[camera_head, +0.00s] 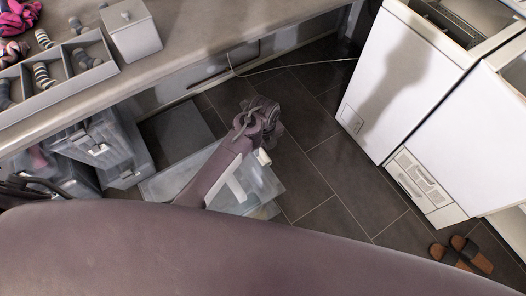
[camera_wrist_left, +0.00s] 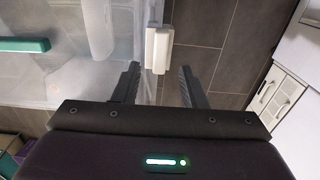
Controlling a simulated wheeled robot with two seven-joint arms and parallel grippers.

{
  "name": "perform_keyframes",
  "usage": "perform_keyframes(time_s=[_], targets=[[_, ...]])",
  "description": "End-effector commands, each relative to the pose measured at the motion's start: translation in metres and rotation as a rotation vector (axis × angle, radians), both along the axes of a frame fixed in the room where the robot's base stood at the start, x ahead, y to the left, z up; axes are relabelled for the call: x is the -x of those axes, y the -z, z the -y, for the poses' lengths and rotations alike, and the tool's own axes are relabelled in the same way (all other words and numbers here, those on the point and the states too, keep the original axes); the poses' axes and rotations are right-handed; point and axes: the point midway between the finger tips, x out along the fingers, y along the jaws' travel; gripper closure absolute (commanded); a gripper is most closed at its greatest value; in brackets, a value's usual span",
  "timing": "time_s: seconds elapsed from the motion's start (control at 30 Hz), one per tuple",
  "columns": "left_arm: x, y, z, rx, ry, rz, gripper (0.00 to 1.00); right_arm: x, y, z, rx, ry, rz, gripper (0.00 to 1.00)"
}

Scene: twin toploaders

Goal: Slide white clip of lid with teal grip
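The see-through lid (camera_wrist_left: 70,80) fills the left of the left wrist view, with a teal grip (camera_wrist_left: 22,45) near its left edge. Its white clip (camera_wrist_left: 158,48) stands upright at the lid's right edge. In the head view the clip (camera_head: 262,157) shows small beside my left arm, with the clear plastic (camera_head: 262,186) under the arm. My left gripper (camera_wrist_left: 159,68) is open, its two dark fingers apart; the clip's lower end shows between the fingertips. I cannot tell whether they touch it. My right gripper is not in view.
Clear plastic boxes (camera_head: 105,150) stand under the counter (camera_head: 190,40) at left. White toploaders (camera_head: 400,80) stand at right, with brown sandals (camera_head: 462,254) on the floor. A white cable (camera_head: 300,65) runs across the back.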

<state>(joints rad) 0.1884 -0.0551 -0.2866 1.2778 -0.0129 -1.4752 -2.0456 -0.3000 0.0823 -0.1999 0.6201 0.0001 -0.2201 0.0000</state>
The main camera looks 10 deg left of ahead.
Motion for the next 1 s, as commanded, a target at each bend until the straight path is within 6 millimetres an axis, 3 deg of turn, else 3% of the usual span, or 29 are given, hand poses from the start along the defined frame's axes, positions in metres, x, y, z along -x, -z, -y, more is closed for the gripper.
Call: perform_keyframes(time_s=[0.1, 0.3, 0.63, 0.9, 1.0], targets=[[0.0, 0.021, 0.0, -0.001, -0.001, -0.001, 0.62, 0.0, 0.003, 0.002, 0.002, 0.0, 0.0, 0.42], [0.0, 0.042, 0.001, 0.001, -0.002, 0.001, 0.62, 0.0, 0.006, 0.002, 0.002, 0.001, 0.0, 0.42], [0.0, 0.045, 0.0, 0.001, -0.002, 0.001, 0.62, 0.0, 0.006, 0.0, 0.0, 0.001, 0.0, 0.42], [0.0, 0.045, 0.0, 0.0, -0.002, 0.001, 0.97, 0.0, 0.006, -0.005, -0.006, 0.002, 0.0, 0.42], [0.0, 0.045, 0.0, 0.0, -0.002, 0.001, 1.0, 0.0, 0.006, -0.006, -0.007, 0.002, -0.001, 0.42]])
